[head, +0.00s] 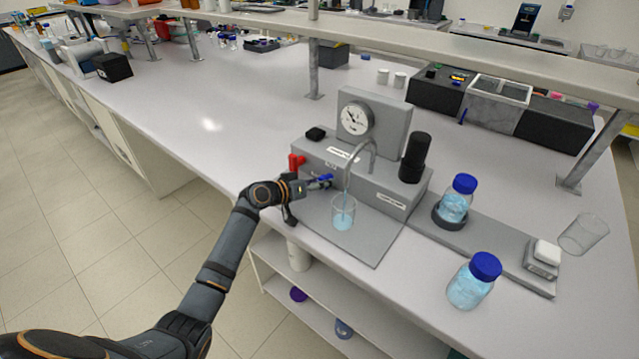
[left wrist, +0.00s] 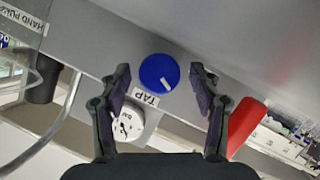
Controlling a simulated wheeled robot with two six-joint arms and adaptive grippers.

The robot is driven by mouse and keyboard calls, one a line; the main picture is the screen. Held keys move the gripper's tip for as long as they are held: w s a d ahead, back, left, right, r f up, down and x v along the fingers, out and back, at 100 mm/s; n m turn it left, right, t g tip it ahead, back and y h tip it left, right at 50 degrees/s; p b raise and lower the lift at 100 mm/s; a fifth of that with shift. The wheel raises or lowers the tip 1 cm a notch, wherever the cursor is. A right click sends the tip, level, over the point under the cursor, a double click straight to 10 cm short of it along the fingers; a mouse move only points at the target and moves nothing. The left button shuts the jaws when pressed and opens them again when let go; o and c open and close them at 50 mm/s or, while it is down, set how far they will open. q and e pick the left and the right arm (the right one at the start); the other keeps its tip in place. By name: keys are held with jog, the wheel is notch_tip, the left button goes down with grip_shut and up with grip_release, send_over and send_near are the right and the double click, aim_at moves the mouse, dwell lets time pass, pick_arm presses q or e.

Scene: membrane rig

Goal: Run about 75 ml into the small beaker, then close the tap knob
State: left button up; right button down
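The small beaker (head: 343,213) stands on the rig's grey base plate under the bent spout (head: 358,160). It holds pale blue liquid, and a thin blue stream appears to run into it; its graduations are too small to read. The blue tap knob (head: 326,177) is on the rig's front; in the left wrist view the knob (left wrist: 159,73) shows a white pointer mark, slanted, above a TAP label (left wrist: 145,98). My left gripper (head: 318,184) is open at the knob, with one finger on each side and visible gaps. My right gripper is not in view.
A red handle (head: 296,163) sits close beside my left gripper. The gauge (head: 357,118) and black hand pump (head: 416,157) rise from the rig.

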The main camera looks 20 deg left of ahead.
pick_arm(q)
jog(key=v, duration=1)
jog(key=shift+s+a, duration=0.25)
jog(key=shift+s+a+r, duration=0.25)
jog(key=shift+s+r, duration=0.1)
jog(key=shift+s, duration=0.2)
dwell(6.2)
